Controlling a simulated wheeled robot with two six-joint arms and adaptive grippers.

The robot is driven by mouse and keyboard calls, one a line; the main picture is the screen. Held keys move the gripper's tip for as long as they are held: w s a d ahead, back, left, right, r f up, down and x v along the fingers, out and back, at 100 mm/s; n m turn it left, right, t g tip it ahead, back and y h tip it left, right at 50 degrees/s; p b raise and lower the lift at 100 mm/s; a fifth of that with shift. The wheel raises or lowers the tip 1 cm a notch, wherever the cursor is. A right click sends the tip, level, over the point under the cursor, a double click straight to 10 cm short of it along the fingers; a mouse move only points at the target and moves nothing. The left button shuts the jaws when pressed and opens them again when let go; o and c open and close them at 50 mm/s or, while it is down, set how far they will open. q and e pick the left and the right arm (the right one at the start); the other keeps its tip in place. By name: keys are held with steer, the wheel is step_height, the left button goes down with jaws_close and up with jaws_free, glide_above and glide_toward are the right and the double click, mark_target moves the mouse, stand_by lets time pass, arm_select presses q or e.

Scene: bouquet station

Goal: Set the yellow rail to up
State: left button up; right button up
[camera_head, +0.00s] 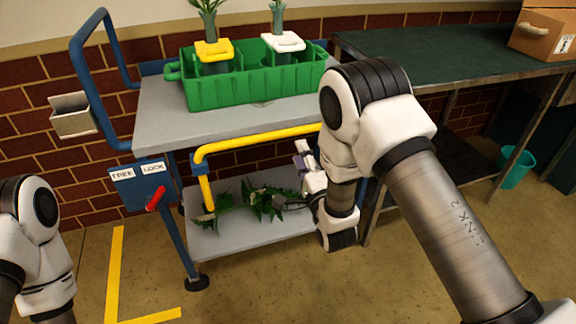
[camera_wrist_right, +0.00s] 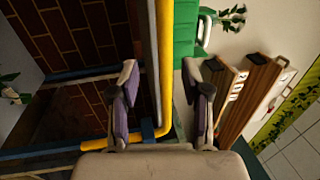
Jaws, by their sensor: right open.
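The yellow rail (camera_head: 250,139) runs along the near side of the blue-framed cart, just below its top shelf. It bends down at its left end, and its right end is hidden behind my right arm. My right gripper (camera_head: 303,160) is open, close to the right part of the rail and a little below it in the head view. In the right wrist view the rail (camera_wrist_right: 165,50) passes between the two open fingers (camera_wrist_right: 161,85) in the picture; whether they touch it I cannot tell. My left arm is at the left edge, its gripper out of view.
A green crate (camera_head: 215,94) with potted stems stands on the cart's top shelf (camera_head: 155,119). Leafy cuttings (camera_head: 262,202) lie on the lower shelf. A FREE/LOCK panel (camera_head: 128,195) has a red handle (camera_head: 155,199). A green-topped table (camera_head: 455,52) stands right.

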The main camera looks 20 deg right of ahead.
mark_target(292, 135)
steer(key=w, duration=0.2)
steer(key=w+r, duration=0.1)
steer(key=w, duration=0.2)
steer(key=w+r, duration=0.1)
steer(key=w, duration=0.1)
steer(key=shift+w+a+b, duration=0.2)
steer(key=shift+a+b, duration=0.05)
steer(key=shift+b, duration=0.05)
jaws_close()
